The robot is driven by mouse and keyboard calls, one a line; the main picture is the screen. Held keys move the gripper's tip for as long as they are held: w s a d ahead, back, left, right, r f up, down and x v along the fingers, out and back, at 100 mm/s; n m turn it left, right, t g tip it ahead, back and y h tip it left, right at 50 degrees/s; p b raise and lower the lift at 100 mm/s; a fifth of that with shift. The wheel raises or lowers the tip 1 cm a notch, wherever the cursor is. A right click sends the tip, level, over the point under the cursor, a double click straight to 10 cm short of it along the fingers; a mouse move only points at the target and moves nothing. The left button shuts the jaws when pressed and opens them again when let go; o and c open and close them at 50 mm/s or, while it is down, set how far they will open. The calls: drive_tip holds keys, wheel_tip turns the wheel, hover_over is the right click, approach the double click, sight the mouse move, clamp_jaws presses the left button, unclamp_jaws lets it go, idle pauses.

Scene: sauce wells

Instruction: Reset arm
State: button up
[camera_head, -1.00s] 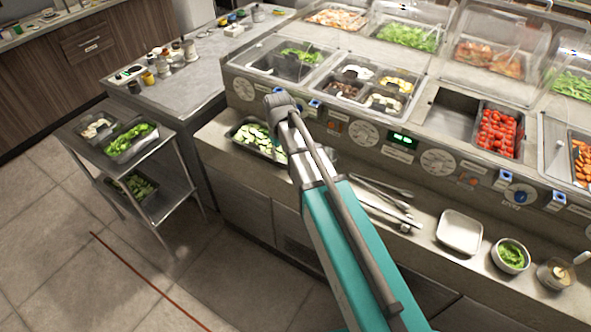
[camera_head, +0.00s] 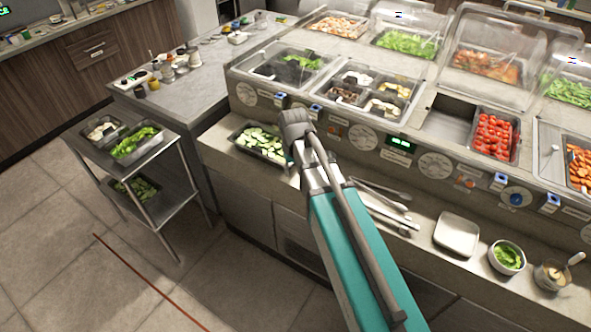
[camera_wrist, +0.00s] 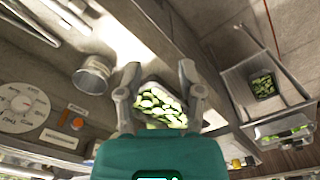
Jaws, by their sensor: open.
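In the wrist view my gripper (camera_wrist: 160,88) has its two grey fingers spread wide apart, with nothing held between them. A pan of sliced cucumber (camera_wrist: 162,108) shows beyond and between the fingers, apart from them as far as I can see. In the head view my teal arm reaches toward the counter's front ledge, and its grey end joint is just right of the cucumber pan (camera_head: 262,143). The gripper itself is hidden there.
The sauce wells (camera_head: 368,88) and tomato pan (camera_head: 494,134) sit in the counter. Tongs (camera_head: 385,205), a white tray (camera_head: 457,234) and a bowl of greens (camera_head: 507,257) lie along the ledge. A metal cup (camera_wrist: 92,74) stands near the fingers in the picture. A steel cart (camera_head: 165,163) stands left, with open floor before it.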

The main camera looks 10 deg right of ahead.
idle(0.4)
drive_tip(key=s+d+m, duration=0.2)
drive_tip(key=s+d, duration=0.8)
drive_tip(key=shift+s+d+m, duration=0.3)
drive_tip(key=shift+s, duration=0.1)
drive_tip(key=shift+a, duration=0.1)
